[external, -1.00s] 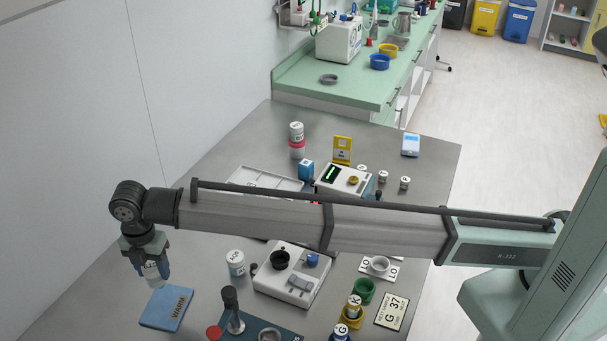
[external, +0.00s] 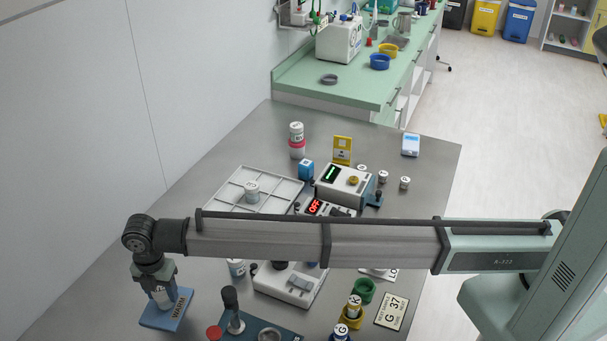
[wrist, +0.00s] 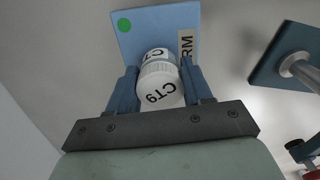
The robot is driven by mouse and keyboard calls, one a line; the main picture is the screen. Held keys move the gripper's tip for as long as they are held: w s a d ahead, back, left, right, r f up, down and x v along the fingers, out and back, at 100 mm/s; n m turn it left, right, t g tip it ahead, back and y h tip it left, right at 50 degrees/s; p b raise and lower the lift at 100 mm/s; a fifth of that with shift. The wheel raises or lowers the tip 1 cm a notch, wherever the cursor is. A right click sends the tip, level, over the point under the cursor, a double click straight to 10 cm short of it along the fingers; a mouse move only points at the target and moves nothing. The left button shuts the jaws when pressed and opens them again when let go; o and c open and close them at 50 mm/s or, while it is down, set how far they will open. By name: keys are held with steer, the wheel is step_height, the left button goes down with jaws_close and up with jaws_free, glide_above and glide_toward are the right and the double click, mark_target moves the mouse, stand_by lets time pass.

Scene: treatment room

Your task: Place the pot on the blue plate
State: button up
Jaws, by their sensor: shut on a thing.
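My gripper (external: 160,291) is shut on a white pot (external: 163,299), with one finger on each side of it. In the wrist view the pot's lid (wrist: 160,86) reads CT9 and sits between the blue fingers. The blue plate (external: 152,320) lies flat at the table's front left, and its label reads WARM. In the wrist view the blue plate (wrist: 140,30) lies beneath and beyond the pot and has a green dot in a corner. The pot is over the plate; I cannot tell whether it touches it.
A dark blue base with a post (external: 235,312) stands right of the plate. A white device (external: 290,287) is partly hidden by my arm. Bare table lies left of the tray.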

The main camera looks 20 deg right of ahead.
mark_target(160, 289)
steer(key=shift+f, duration=0.15)
steer(key=o, duration=1.1)
steer(key=shift+c, duration=0.2)
step_height(160, 289, up, 12)
steer(key=shift+r, duration=0.2)
